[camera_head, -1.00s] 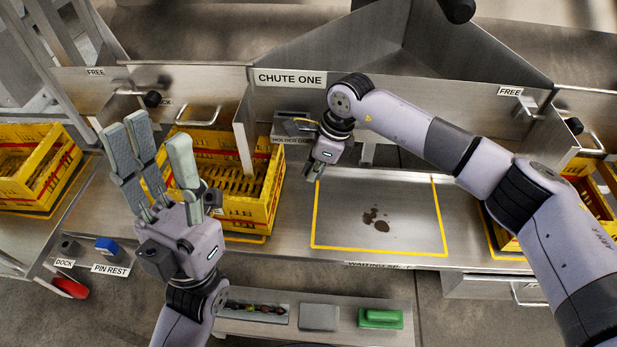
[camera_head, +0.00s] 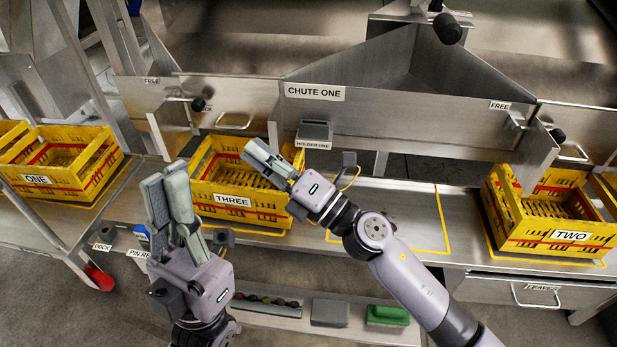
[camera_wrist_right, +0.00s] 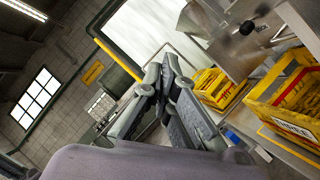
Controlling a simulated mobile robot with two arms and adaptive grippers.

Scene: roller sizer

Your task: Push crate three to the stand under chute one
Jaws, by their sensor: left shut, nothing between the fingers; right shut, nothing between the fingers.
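Crate three (camera_head: 240,209), a yellow slatted crate labelled THREE, stands on the steel bench left of the chute one sign (camera_head: 314,92). It looks empty. My right gripper (camera_head: 262,157) is shut and empty, over the crate's right part and hiding some of it; I cannot tell whether they touch. Crate three also shows in the right wrist view (camera_wrist_right: 288,101). My left gripper (camera_head: 166,187) is shut and empty, in front of the crate's left side. The stand, a yellow-outlined area (camera_head: 445,219) under chute one, is partly hidden by my right arm.
Crate one (camera_head: 72,182) stands at the left and crate two (camera_head: 545,225) at the right. Holder one (camera_head: 314,134) is on the panel behind. A low shelf in front carries a green block (camera_head: 387,315) and a grey block (camera_head: 330,312).

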